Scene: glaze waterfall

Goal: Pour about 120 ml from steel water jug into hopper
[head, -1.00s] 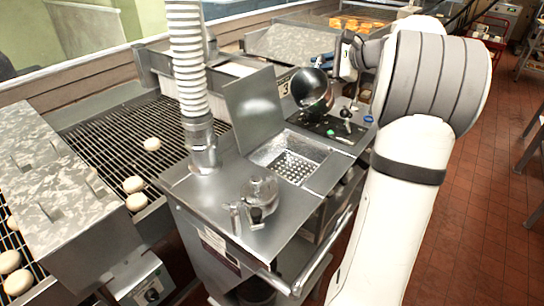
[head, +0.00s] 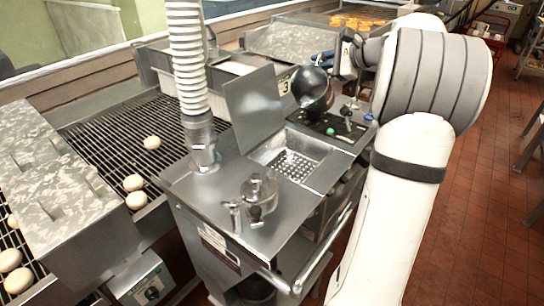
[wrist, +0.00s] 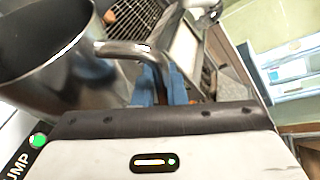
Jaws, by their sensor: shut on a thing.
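The steel water jug (head: 308,88) is held in the air in the head view, behind and above the hopper. It looks tilted, and no water stream shows. My gripper (head: 323,61) has blue fingers and is shut on the jug's handle. In the wrist view the jug (wrist: 60,75) fills the left side, and the blue fingers (wrist: 160,80) close around its curved handle. I cannot see how much water is inside. The hopper (head: 268,150) is an open square well with a perforated strainer in the steel cabinet top. Its lid (head: 252,105) stands open on the left.
A black control panel (head: 335,126) with knobs lies behind the hopper, below the jug. A ribbed white hose (head: 187,60) rises left of the lid. A round steel fitting (head: 260,190) stands in front. A wire conveyor (head: 110,130) with doughnuts runs at left.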

